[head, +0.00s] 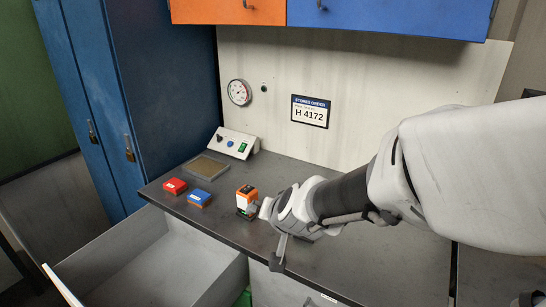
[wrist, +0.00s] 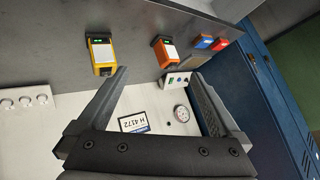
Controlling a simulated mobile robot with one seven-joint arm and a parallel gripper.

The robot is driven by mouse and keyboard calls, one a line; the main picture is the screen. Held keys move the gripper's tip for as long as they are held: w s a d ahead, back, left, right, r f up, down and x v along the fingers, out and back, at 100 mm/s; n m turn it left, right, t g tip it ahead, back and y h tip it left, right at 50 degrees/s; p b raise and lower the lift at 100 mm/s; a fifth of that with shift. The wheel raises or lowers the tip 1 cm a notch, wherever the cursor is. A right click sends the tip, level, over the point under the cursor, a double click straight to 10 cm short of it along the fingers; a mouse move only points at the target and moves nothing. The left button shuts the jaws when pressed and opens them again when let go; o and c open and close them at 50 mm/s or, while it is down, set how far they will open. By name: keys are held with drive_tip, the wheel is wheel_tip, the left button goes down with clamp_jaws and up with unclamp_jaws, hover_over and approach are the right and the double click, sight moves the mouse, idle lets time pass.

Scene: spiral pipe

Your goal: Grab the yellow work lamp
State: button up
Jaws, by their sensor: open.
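The yellow work lamp (wrist: 102,55) shows in the wrist view at upper left, a yellow block with a dark end and small green lights. It stands on the dark bench top, just beyond the left finger's tip and outside the gap between the fingers. My gripper (wrist: 158,76) is open and empty, its two fingers spread wide. In the head view my gripper (head: 272,236) is over the bench near its front edge. I cannot make out the yellow lamp there; my arm covers part of the bench.
An orange-and-white device (head: 246,200) stands just left of my gripper; it also shows in the wrist view (wrist: 167,55). Red (head: 175,186) and blue (head: 200,197) blocks lie farther left. A control box (head: 235,143) is behind. An open drawer (head: 150,262) juts out in front.

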drive_tip(key=w+d+f+m+h+b, duration=0.1)
drive_tip(key=w+d+f+h, duration=0.2)
drive_tip(key=w+d+f, duration=0.1)
drive_tip(key=w+d+f+t+h+b, duration=0.1)
drive_tip(key=w+d+f+h, duration=0.2)
drive_tip(key=w+d+f, duration=0.2)
drive_tip(key=w+d+f+m+t+h+b, duration=0.1)
drive_tip(key=w+d+f, duration=0.3)
drive_tip(key=w, duration=0.5)
wheel_tip(320, 180, down, 2)
drive_tip(key=shift+d+f+m+h+b, duration=0.15)
drive_tip(key=shift+m+h+b, duration=0.2)
drive_tip(key=shift+h, duration=0.55)
drive_tip(key=shift+t, duration=0.3)
clamp_jaws()
